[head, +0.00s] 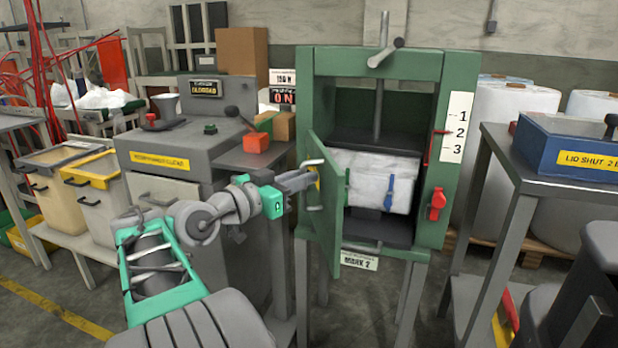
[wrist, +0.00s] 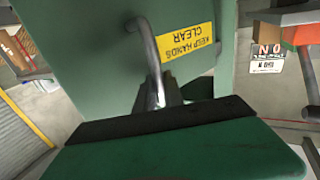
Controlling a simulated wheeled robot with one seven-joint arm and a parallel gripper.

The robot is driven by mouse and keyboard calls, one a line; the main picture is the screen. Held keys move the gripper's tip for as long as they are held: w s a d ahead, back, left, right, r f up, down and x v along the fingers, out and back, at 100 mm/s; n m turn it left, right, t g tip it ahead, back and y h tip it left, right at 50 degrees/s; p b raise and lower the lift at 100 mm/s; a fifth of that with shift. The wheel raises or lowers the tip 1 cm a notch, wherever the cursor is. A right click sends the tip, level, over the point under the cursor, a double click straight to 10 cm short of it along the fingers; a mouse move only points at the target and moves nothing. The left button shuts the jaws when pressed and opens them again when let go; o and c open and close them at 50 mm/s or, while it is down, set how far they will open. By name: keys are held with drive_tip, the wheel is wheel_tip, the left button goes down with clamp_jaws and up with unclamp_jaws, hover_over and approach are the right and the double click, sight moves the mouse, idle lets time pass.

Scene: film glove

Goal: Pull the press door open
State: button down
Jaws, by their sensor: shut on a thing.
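The green press (head: 375,60) stands at the centre right of the head view. My gripper (head: 305,180) is shut on the handle. Its fingertips are partly hidden in the wrist view. Inside the press sits a pale wrapped bale (head: 372,178) with a blue strap.
A grey cabinet (head: 185,150) with a red-orange box (head: 256,142) stands left of the press. A steel table (head: 540,180) with a blue lidded box (head: 570,150) stands at right. Bare floor (head: 60,310) shows at lower left.

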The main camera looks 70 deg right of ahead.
drive_tip(key=shift+w+r, duration=0.15)
drive_tip(key=shift+w, duration=0.2)
drive_tip(key=shift+s, duration=0.15)
drive_tip(key=c, duration=1.5)
unclamp_jaws()
drive_tip(key=shift+d, duration=0.1)
drive_tip(key=shift+o, duration=0.2)
drive_tip(key=shift+c, duration=0.4)
